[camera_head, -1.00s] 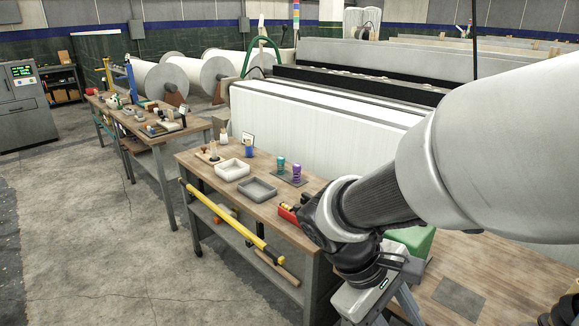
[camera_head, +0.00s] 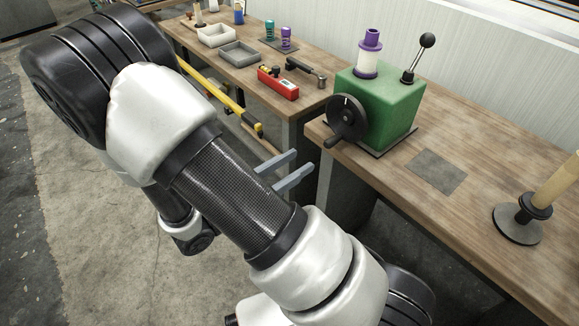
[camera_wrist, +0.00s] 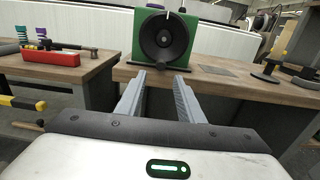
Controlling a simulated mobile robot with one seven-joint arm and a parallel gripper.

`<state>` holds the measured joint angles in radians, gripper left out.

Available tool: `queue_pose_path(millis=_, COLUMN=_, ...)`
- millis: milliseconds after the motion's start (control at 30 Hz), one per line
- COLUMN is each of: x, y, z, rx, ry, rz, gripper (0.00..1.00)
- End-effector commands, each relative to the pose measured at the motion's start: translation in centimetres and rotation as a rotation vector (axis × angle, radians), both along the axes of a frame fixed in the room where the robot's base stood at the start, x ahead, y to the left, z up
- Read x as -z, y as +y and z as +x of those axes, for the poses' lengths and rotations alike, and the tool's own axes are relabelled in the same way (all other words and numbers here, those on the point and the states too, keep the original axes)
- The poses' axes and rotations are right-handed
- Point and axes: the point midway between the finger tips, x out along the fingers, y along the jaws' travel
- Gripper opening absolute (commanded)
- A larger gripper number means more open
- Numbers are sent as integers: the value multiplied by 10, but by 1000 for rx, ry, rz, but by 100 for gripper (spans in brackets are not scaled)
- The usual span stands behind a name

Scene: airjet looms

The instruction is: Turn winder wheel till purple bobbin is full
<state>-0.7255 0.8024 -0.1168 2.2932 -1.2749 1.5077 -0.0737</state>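A green winder box (camera_head: 379,105) stands on the right-hand wooden table. Its black winder wheel (camera_head: 346,119) is on the side facing me and shows face-on in the wrist view (camera_wrist: 165,37). A purple bobbin (camera_head: 370,51) stands upright on top of the box, with a pale winding around its middle. A lever with a black ball knob (camera_head: 427,40) rises beside it. My gripper (camera_head: 294,163) is open and empty, in front of the table and apart from the wheel. In the wrist view its two fingers (camera_wrist: 158,80) point towards the wheel, with a gap between them.
A dark spindle stand (camera_head: 519,220) is at right. A flat grey plate (camera_head: 437,171) lies on bare tabletop.

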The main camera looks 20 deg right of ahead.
Motion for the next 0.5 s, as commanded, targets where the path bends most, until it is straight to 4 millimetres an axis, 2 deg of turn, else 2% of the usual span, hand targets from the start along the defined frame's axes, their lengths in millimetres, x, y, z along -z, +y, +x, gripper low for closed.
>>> queue_pose_path(millis=500, x=0, y=-54, z=18, rx=6, ry=-2, rz=3, gripper=34)
